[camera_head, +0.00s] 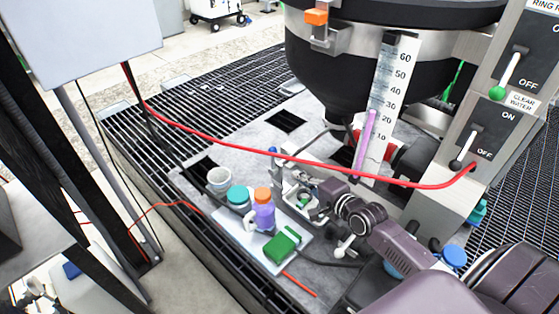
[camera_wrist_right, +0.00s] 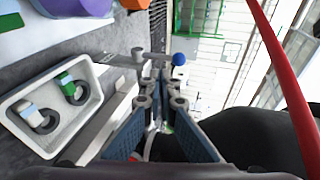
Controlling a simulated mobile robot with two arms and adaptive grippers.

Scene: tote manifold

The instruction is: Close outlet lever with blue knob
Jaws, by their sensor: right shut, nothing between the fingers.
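The blue knob (camera_wrist_right: 179,59) is at the end of a thin grey lever (camera_wrist_right: 118,58) in the right wrist view. The lever lies crosswise there, just beyond my fingertips. In the head view the blue knob (camera_head: 272,150) is small, near the middle of the grey platform. My right gripper (camera_wrist_right: 160,92) is shut and empty, its fingertips pointing toward the lever and close to the knob. I cannot tell whether they touch the lever. In the head view my right gripper (camera_head: 289,164) is small and partly hidden among fittings. My left gripper is not in view.
A red hose (camera_head: 300,161) crosses above the work area and also passes at right in the wrist view (camera_wrist_right: 283,85). A white tray (camera_wrist_right: 14,113) holds two small fittings. A black tank (camera_head: 330,80) rises behind.

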